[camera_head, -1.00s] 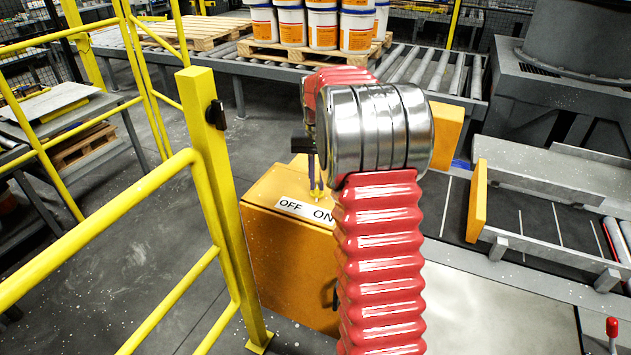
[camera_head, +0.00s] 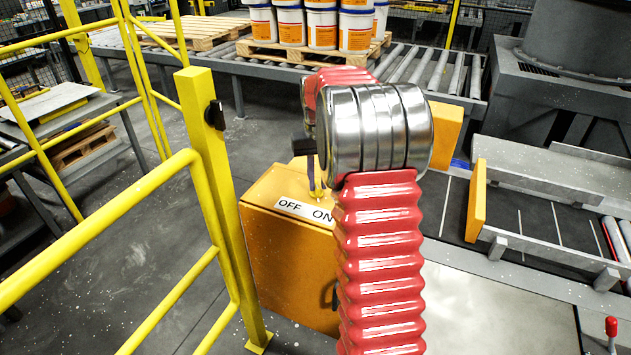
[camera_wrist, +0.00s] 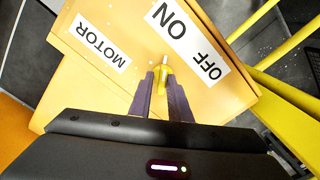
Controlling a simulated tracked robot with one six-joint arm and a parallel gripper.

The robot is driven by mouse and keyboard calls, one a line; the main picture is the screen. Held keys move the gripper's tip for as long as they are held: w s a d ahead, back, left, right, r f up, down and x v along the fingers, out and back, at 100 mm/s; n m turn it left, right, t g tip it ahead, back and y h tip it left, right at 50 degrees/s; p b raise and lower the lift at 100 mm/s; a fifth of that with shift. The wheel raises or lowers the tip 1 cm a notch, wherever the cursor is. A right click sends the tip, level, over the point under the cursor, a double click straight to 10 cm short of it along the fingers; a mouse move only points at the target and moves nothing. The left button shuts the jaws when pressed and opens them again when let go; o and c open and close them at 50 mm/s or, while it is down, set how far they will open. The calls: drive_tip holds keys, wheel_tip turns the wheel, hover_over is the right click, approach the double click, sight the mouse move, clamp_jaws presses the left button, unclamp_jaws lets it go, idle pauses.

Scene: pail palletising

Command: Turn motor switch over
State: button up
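The motor switch (camera_wrist: 163,76) is a small yellow lever with a pale tip on top of an orange box (camera_head: 290,262). White labels on the box read "MOTOR" (camera_wrist: 104,48), "ON" and "OFF" (camera_wrist: 190,42); the ON and OFF label (camera_head: 304,211) also shows in the head view. My gripper (camera_wrist: 161,84) has its two dark fingers on either side of the lever. Whether they press on it cannot be told.
A yellow railing post (camera_head: 212,190) stands close to the left of the box. A conveyor with white pails (camera_head: 322,27) on a pallet runs behind. A conveyor frame with an orange plate (camera_head: 478,200) lies to the right. Grey floor is open behind the box.

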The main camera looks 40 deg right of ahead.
sight(317, 184)
drive_tip(key=o, duration=0.3)
drive_tip(key=shift+a, duration=0.1)
drive_tip(key=shift+o, duration=0.2)
drive_tip(key=shift+r, duration=0.15)
wheel_tip(317, 184, up, 14)
drive_tip(key=shift+f, duration=0.25)
drive_tip(key=shift+w, duration=0.1)
idle(0.5)
